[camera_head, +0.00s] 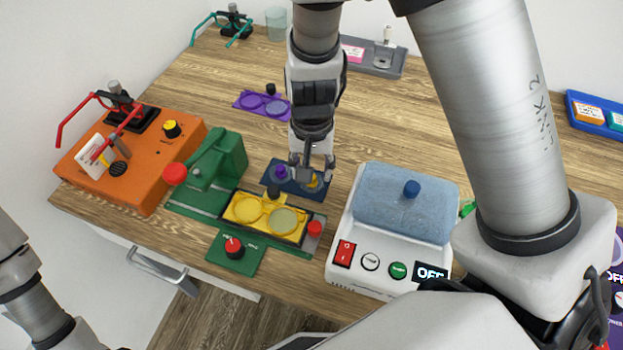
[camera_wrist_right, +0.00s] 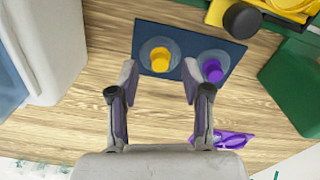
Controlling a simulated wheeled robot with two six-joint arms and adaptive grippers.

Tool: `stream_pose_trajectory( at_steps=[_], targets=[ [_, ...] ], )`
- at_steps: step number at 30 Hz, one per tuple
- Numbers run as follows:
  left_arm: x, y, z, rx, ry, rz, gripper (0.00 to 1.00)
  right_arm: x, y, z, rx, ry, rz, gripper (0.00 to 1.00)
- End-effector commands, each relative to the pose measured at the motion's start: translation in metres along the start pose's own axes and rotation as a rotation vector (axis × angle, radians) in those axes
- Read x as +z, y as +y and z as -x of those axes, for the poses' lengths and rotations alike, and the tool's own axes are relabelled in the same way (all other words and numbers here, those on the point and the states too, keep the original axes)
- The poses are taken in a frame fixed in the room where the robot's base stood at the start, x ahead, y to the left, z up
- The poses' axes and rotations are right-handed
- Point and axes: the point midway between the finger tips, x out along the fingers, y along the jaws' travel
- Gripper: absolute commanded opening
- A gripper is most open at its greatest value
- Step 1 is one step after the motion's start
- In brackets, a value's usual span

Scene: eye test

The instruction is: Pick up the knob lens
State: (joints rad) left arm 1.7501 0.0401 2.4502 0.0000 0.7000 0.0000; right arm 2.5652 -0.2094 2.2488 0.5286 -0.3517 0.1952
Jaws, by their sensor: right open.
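Two clear round lenses with knobs lie on a dark blue mat (camera_head: 284,189). One has a yellow knob (camera_head: 314,181) and the other a purple knob (camera_head: 281,173). In the right wrist view, the yellow-knob lens (camera_wrist_right: 160,56) is just beyond my fingertips, between their lines, and the purple-knob lens (camera_wrist_right: 213,68) is to its right, past the right fingertip. My right gripper (camera_head: 313,172) is open and empty above the mat (camera_wrist_right: 190,35). In the head view it partly covers the yellow-knob lens. My left gripper is out of view; only its arm shows at lower left.
A yellow double-ring frame (camera_head: 240,209) sits on a green device (camera_head: 220,165) in front of the mat. An orange device (camera_head: 150,180) is at left. A purple frame (camera_head: 262,103) lies behind, with bare wood around it.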

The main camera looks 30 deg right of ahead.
Motion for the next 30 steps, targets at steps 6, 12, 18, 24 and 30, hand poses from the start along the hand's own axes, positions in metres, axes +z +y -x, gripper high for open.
stream_pose_trajectory(
  at_steps=[6, 12, 18, 24, 30],
  targets=[
    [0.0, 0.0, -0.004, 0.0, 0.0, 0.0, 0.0, 0.0, 0.0, -0.021, 0.0, 0.001, 0.0, 0.48],
    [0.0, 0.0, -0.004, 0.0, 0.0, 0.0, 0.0, 0.0, 0.0, -0.02, 0.0, 0.001, 0.0, 0.24],
    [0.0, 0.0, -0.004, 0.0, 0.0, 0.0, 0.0, 0.0, 0.0, -0.02, 0.0, 0.001, 0.0, 0.02],
    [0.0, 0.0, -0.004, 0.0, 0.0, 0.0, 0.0, 0.0, 0.0, -0.02, 0.0, 0.001, 0.0, 0.02],
    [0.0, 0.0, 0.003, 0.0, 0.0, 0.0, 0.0, -0.001, -0.001, 0.007, -0.002, 0.004, 0.001, 0.02]
  ],
)
